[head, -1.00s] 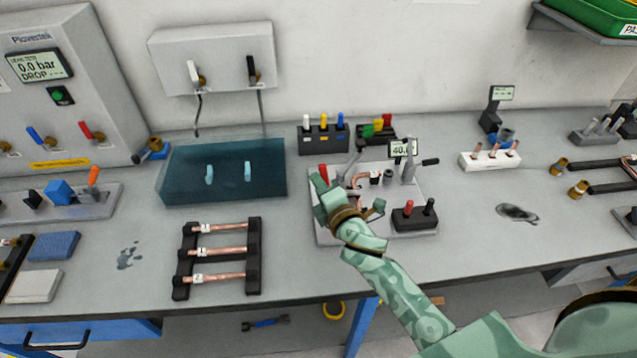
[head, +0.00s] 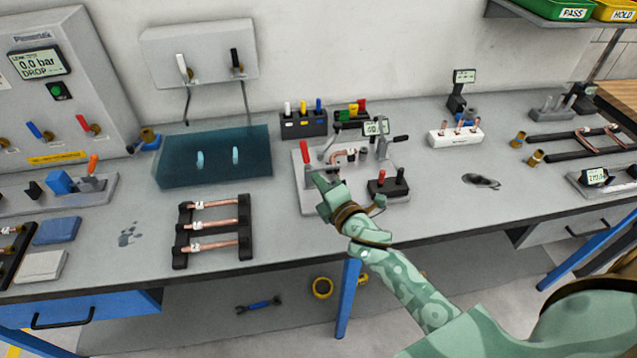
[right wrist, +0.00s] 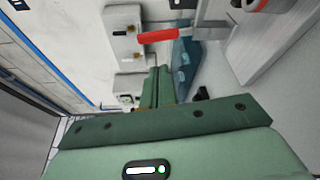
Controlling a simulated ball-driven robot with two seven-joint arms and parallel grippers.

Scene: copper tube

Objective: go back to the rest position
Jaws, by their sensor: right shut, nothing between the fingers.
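My right gripper (head: 322,186) is in the middle of the head view, over the front left part of the grey bending fixture (head: 372,208). Its green fingers are shut with nothing between them; they also show closed in the right wrist view (right wrist: 158,84). A bent copper tube (head: 341,158) sits in the fixture just beyond the fingers, apart from them as far as I can tell. A red lever handle (head: 305,152) stands at the fixture's left; a red handle (right wrist: 158,35) shows close to the fingers in the right wrist view. My left gripper is out of view.
A black rack (head: 245,232) with several copper tubes lies to the left, and a dark water tank (head: 214,157) stands behind it. A small display (head: 376,128) stands at the fixture's back. The bench front edge (head: 290,273) runs below my right arm.

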